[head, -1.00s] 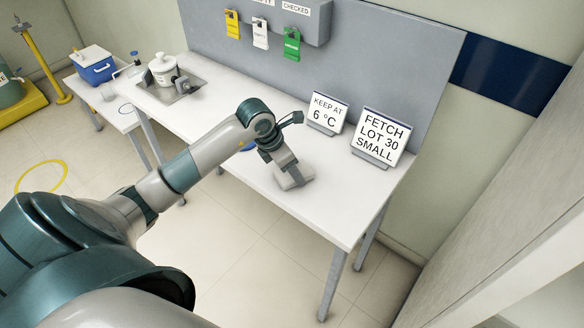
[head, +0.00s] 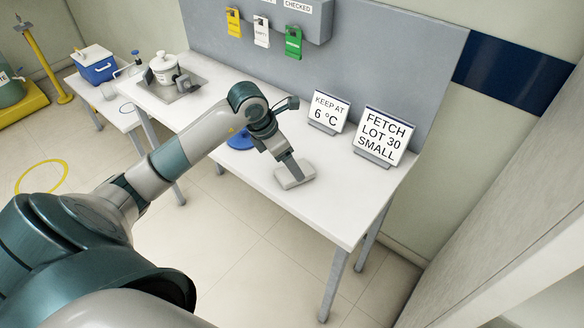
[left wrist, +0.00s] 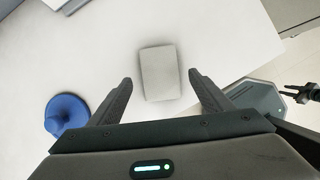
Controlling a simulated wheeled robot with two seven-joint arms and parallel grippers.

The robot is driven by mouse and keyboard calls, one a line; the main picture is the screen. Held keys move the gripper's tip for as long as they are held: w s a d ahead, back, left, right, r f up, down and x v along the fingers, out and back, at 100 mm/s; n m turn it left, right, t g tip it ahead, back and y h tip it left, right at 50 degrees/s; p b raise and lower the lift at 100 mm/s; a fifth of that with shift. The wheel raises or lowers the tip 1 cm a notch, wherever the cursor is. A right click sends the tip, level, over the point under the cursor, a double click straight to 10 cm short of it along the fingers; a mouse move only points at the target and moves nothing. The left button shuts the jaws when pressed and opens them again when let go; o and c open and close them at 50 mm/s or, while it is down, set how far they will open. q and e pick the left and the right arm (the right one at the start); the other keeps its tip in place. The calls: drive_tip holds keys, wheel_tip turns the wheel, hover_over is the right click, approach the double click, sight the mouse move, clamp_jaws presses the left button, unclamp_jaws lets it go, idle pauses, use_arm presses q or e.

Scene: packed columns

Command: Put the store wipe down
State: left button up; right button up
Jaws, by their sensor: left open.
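The store wipe, a pale grey flat pad (head: 295,175), lies on the white bench (head: 335,215) near its front edge. In the left wrist view the wipe (left wrist: 159,73) lies flat beyond and between my two fingertips. My left gripper (head: 288,163) is just above the wipe in the head view. In the left wrist view my left gripper (left wrist: 160,82) is open, with its dark fingers apart and nothing between them touching the wipe. My right gripper cannot be made out in the head view.
A blue round object with a knob (left wrist: 66,113) stands on the bench beside the gripper; it shows partly behind my arm (head: 241,140). Two signs (head: 329,112) (head: 381,137) stand at the back right. A white pot (head: 163,68) is at the far left. The right bench end is clear.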

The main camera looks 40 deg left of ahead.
use_arm(q)
drive_tip(key=b+v, duration=0.1)
drive_tip(key=v, duration=0.7)
drive_tip(key=shift+b, duration=0.35)
drive_tip(key=shift+f, duration=0.1)
